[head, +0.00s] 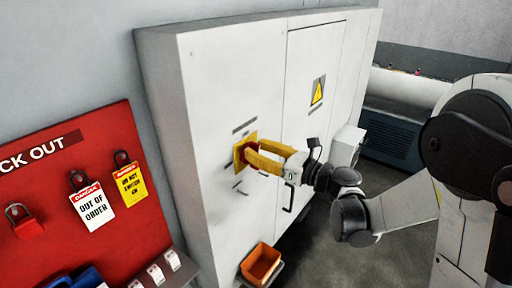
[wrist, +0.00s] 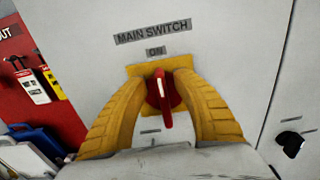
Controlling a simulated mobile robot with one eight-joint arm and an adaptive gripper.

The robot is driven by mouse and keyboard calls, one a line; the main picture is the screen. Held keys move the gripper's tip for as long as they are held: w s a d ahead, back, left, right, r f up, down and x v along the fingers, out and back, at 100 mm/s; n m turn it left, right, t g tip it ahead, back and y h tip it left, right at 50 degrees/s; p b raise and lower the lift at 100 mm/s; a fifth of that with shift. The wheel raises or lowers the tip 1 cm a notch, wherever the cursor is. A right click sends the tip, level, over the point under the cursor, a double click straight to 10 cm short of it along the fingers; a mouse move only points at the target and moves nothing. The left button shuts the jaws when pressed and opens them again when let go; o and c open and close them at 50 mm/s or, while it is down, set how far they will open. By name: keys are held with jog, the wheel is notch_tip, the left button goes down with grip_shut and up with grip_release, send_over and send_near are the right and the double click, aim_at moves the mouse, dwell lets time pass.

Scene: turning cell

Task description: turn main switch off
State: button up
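The main switch (wrist: 166,100) is a red rotary handle on a yellow plate (wrist: 158,68), on the grey cabinet front. Its handle stands upright, below the labels "MAIN SWITCH" and "ON". In the head view, the yellow plate (head: 240,157) shows behind my fingers and the red switch is mostly hidden. My gripper (wrist: 167,82) has its two yellow fingers on either side of the handle, with the tips close to the plate. The fingers look apart from the narrow handle. In the head view, my gripper (head: 257,155) reaches the cabinet from the right.
A red lockout board (head: 75,205) with a padlock (head: 25,222) and hanging tags (head: 92,206) is at the left. An orange bin (head: 261,264) sits low below the switch. A cabinet door handle (head: 288,198) is just right of and below my gripper.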

jog(key=shift+w+a, duration=0.15)
jog(key=shift+w, duration=0.05)
grip_shut()
